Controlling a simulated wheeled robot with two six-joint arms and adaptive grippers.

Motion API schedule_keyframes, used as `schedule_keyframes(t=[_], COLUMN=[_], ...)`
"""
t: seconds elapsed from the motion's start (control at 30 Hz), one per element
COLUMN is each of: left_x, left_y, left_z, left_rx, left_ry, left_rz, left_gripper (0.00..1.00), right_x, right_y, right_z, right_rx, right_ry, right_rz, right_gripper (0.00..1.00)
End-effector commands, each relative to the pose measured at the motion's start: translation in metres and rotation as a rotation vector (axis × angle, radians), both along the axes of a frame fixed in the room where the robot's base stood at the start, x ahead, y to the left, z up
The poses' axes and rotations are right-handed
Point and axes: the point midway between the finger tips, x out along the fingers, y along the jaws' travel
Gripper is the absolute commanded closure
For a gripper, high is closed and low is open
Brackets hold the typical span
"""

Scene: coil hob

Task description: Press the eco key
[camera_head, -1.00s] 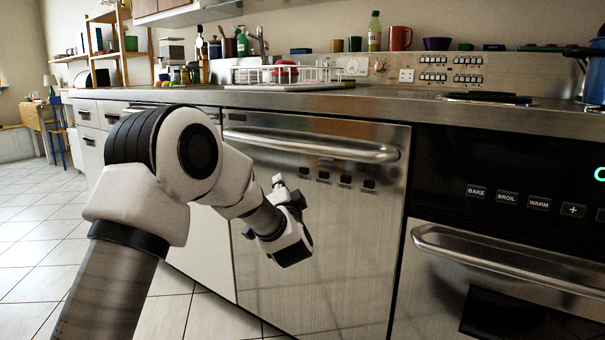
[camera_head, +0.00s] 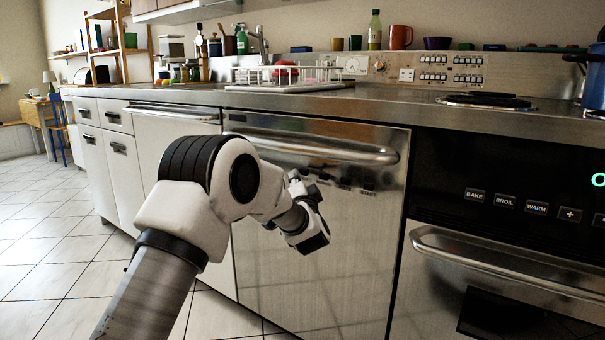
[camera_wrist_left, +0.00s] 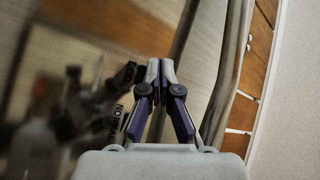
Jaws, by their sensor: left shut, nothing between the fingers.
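The eco key (camera_wrist_left: 124,76) is a small dark key with an ECO label on the steel dishwasher front, left of my fingertips in the left wrist view. The NORMAL key (camera_wrist_left: 117,118) is below it there. My left gripper (camera_wrist_left: 160,65) is shut and empty, its fingertips close beside the eco key; I cannot tell whether they touch the panel. In the head view my left gripper (camera_head: 302,182) is at the row of dark keys under the dishwasher handle and hides part of that row. My right gripper is not in view.
The dishwasher handle bar (camera_head: 320,150) runs just above the keys; it also shows right of the fingers in the wrist view (camera_wrist_left: 232,65). The oven (camera_head: 500,270), with BAKE, BROIL and WARM keys, is to the right. Tiled floor (camera_head: 50,240) is clear at left.

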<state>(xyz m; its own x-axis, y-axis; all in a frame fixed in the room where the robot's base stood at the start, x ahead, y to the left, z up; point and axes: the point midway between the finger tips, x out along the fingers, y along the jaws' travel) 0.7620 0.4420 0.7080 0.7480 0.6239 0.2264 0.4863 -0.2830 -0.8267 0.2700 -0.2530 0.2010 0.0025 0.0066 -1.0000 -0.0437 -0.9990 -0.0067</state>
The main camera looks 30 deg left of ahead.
Motion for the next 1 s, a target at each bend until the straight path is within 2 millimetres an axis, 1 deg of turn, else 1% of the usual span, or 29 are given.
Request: schedule_keyframes(t=[0.83,1.0], left_x=[-0.0001,0.0023], left_y=[0.0001,-0.0001], left_z=[0.0002,0.0025], left_rx=[0.000,0.000], left_ry=[0.000,0.000], left_rz=[0.000,0.000], left_gripper=[1.00,1.00], right_x=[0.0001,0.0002], right_y=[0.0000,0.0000], right_z=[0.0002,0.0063], right_rx=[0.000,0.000], right_ry=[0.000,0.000], right_rz=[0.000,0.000], right_gripper=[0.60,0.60])
